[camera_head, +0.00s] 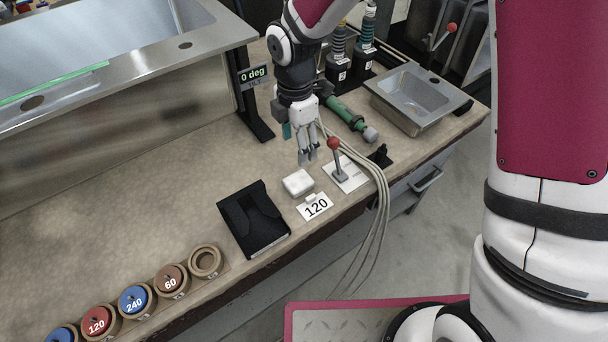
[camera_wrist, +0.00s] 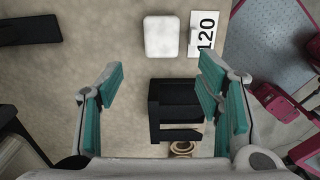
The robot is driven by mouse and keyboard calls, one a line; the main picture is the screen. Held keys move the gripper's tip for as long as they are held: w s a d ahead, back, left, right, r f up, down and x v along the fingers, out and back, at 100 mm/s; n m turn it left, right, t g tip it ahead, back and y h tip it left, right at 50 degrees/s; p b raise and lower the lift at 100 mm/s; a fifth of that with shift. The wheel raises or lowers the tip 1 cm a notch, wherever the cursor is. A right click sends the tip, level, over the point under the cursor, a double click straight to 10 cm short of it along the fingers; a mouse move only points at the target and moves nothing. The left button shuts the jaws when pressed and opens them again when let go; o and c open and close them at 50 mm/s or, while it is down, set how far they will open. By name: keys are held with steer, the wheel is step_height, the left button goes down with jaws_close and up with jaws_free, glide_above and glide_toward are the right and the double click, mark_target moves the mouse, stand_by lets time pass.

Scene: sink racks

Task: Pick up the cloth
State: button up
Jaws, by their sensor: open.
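A small white rounded pad, the only thing I see that could be the cloth (camera_head: 298,182), lies flat on the counter near its front edge. It also shows at the top of the wrist view (camera_wrist: 161,37), beyond my fingertips and with nothing touching it. My gripper (camera_head: 307,157) points down above the counter, a little behind the pad in the head view. In the wrist view my gripper (camera_wrist: 162,72) has its two teal-padded fingers wide apart, with nothing between them.
A "120" card (camera_head: 315,207) and a red-knobbed lever (camera_head: 338,160) stand close beside the pad. A black holder (camera_head: 253,220) lies to the left. Numbered round pieces (camera_head: 134,300) line the front left. Cables (camera_head: 372,185) hang over the edge. A green tool (camera_head: 348,117) lies behind.

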mark_target(298, 180)
step_height(298, 180, down, 14)
steer(key=shift+s+f+p, duration=0.1)
steer(key=shift+p, duration=0.2)
steer(key=c, duration=0.8)
